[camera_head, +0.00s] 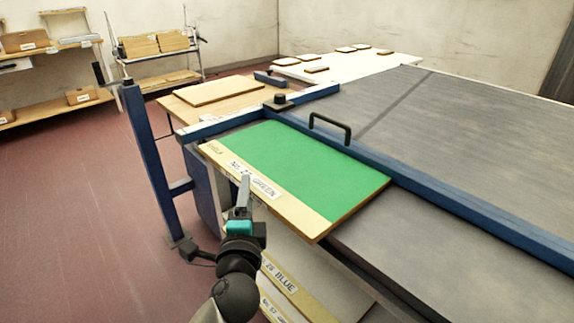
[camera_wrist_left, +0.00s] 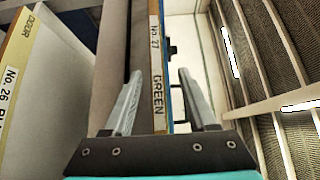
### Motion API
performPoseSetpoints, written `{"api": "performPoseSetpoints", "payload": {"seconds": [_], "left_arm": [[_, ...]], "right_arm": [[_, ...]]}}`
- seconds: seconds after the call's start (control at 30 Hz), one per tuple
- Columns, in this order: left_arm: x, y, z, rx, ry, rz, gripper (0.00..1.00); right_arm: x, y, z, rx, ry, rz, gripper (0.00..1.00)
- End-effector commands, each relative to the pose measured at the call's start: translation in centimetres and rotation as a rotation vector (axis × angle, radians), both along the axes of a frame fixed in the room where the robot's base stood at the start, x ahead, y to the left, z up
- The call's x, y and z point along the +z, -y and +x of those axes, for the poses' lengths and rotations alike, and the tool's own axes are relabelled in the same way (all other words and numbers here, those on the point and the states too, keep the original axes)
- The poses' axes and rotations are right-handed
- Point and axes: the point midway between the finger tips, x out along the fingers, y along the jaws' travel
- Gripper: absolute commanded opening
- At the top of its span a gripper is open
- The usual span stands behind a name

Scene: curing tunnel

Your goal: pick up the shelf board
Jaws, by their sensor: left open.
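A shelf board (camera_head: 300,165) with a green face and a bare wood strip labelled "No. 27 GREEN" lies flat at the near end of the grey belt, its near corner jutting out. My left gripper (camera_head: 243,187) is open at its near left edge, in front of the label. In the left wrist view the board (camera_wrist_left: 157,50) shows edge-on, and the open fingers (camera_wrist_left: 160,76) stand on either side of it with gaps visible. Whether either finger touches it I cannot tell. My right gripper is not in view.
A board labelled "No. 26 BLUE" (camera_wrist_left: 30,75) sits below the green one, with another under it. A blue rail (camera_head: 430,190) with a black handle (camera_head: 330,127) crosses behind the board. A blue post (camera_head: 150,165) stands left. Red floor (camera_head: 75,220) is open at left.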

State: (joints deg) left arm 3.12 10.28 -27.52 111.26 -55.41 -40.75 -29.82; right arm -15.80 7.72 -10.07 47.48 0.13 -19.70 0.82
Motion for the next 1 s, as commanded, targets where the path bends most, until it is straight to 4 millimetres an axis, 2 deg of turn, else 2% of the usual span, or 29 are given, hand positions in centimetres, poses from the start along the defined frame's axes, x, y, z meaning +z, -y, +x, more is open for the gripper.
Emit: {"api": "performPoseSetpoints", "payload": {"seconds": [0.33,0.7,1.0], "left_arm": [[-0.4,0.0,3.9,0.000,0.000,0.001,0.57],[-0.4,-0.1,4.4,-0.001,-0.001,-0.001,0.56],[-0.4,-0.1,4.4,-0.001,-0.001,-0.001,0.23]], "right_arm": [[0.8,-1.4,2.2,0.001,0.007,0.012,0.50],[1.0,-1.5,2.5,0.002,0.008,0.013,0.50],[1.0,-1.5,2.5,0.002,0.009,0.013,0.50]]}}
